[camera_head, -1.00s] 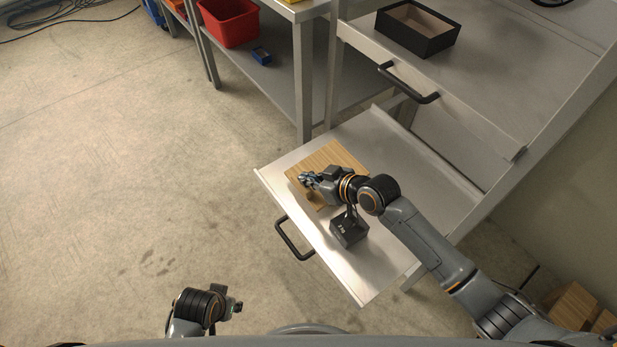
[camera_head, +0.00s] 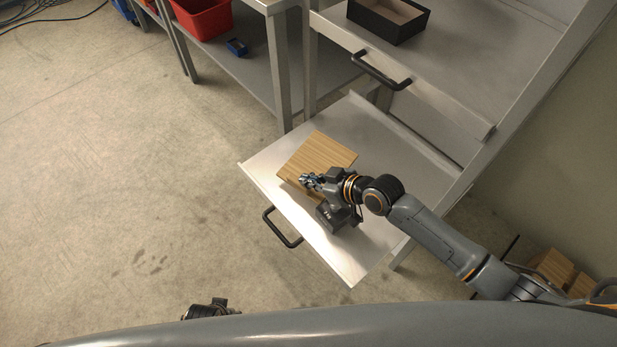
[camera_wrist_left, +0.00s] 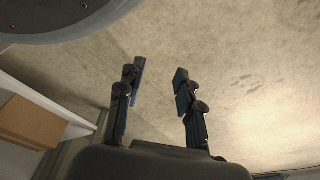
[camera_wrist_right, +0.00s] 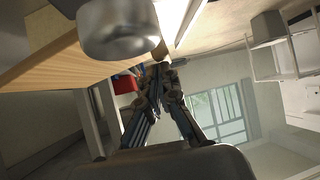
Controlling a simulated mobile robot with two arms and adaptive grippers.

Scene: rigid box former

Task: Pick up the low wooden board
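The low wooden board (camera_head: 322,154) is a flat light-brown panel over the pulled-out metal drawer (camera_head: 378,265), skewed to its sides. My right gripper (camera_head: 308,181) reaches in from the right at the board's near edge. In the right wrist view the wood (camera_wrist_right: 50,70) runs from the left toward the fingertips (camera_wrist_right: 163,70), which are drawn together at its end; the exact contact is hard to see. My left gripper is cut off at the bottom of the head view; the left wrist view shows its fingers (camera_wrist_left: 160,80) apart and empty over bare floor.
A dark block (camera_head: 330,215) shows under my right wrist. A drawer handle (camera_head: 281,228) juts out in front. A black open box (camera_head: 388,18) stands on the upper surface. Floor at left is clear.

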